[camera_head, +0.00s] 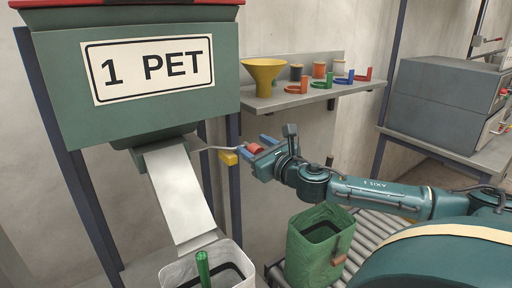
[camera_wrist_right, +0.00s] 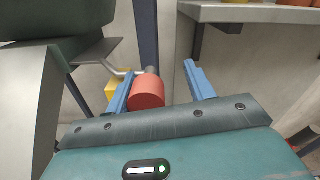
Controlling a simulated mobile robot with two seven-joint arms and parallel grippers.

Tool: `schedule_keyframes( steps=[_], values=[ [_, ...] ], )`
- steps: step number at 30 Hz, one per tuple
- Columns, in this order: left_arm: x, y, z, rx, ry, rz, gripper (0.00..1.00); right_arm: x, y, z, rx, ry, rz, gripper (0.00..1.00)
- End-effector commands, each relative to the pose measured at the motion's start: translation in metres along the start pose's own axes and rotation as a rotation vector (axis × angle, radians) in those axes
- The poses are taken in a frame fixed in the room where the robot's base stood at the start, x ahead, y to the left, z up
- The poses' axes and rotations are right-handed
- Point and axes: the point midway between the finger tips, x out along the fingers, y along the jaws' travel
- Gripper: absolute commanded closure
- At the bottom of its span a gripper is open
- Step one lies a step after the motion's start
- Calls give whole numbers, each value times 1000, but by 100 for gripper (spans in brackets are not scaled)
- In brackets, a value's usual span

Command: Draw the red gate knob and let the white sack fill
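The red gate knob (camera_head: 255,149) sits on a bent grey rod (camera_head: 210,149) at the outlet of the hopper marked 1 PET (camera_head: 220,62). My right gripper (camera_head: 264,146) is at the knob. In the right wrist view, the knob (camera_wrist_right: 147,92) lies between the spread blue fingers (camera_wrist_right: 160,85), close to the left finger and well apart from the right one. A pale chute (camera_head: 178,195) slopes from the hopper down to the white sack (camera_head: 174,274), whose dark opening shows at the bottom edge. A green bottle-like thing (camera_head: 203,268) is at that opening. My left gripper is out of view.
A yellow block (camera_head: 228,158) is beside the rod. A green sack (camera_head: 300,258) stands on a roller conveyor (camera_head: 372,238) below my right arm. A wall shelf (camera_head: 300,97) behind holds a yellow funnel (camera_head: 263,74), spools and coloured brackets. A grey machine (camera_head: 440,98) stands at right.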

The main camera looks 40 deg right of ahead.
Motion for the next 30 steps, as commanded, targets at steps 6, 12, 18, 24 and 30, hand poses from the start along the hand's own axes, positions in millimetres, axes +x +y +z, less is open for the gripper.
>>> schedule_keyframes(
  steps=[6,12,18,24,30],
  values=[
    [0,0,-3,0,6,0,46,-1,-1,-1,0,2,-2,48],
    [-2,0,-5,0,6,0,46,-9,0,-2,2,6,-1,48],
    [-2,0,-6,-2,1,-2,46,-25,0,-2,1,6,-1,48],
    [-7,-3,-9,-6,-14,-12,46,-53,-1,0,6,7,-2,48],
    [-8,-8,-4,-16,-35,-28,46,-90,-1,-1,5,6,-4,48]
  ],
)
